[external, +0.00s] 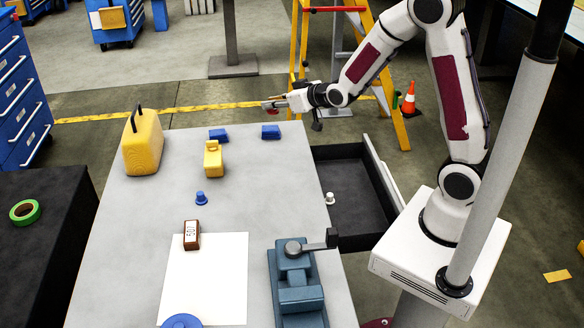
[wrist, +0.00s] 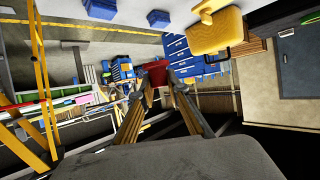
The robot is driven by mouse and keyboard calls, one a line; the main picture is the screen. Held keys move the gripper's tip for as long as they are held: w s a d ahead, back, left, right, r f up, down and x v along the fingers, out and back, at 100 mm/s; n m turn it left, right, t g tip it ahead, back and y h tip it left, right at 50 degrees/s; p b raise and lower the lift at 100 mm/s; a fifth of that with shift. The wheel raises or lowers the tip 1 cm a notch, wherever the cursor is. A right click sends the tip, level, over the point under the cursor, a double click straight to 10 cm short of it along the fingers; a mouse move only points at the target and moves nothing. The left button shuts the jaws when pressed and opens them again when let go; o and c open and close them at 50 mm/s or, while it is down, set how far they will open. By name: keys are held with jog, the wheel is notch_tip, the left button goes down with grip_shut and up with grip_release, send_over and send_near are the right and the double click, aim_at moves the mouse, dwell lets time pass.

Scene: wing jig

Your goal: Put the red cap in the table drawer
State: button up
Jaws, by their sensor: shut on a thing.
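My gripper (external: 268,104) is above the far end of the grey table (external: 160,225), at its right side. It is shut on the red cap (wrist: 154,74), which sits between the fingertips in the wrist view; only a small red patch of it shows in the external view. The table drawer (external: 352,185) is pulled out on the table's right side, with a dark interior. A small white cap (external: 330,198) is in the drawer near its left side. My gripper is away from the drawer, beyond its far end.
A blue cap (external: 200,198), a yellow block-like part (external: 213,160), blue blocks (external: 271,132) and a yellow canister (external: 143,145) stand on the table. A brown device (external: 192,236) lies by a white sheet (external: 215,280). A blue-grey vise (external: 297,285) stands near the front. A yellow ladder (external: 388,90) stands behind.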

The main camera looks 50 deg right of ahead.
jog(key=shift+a, duration=0.15)
jog(key=shift+a, duration=0.25)
jog(key=s+a+f+n+y, duration=0.1)
jog(key=a+f+n+y, duration=0.15)
jog(key=a, duration=0.65)
jog(key=s+a+f+n+y, duration=0.15)
jog(key=a+f, duration=0.25)
jog(key=a, duration=0.4)
jog(key=n+g+y, duration=0.2)
jog(key=n+y, duration=0.1)
send_over(220, 235)
notch_tip(220, 235, down, 3)
jog(key=shift+a+f, duration=0.15)
jog(key=shift+f, duration=2.95)
jog(key=shift+f, duration=0.1)
jog(key=shift+f, duration=1.95)
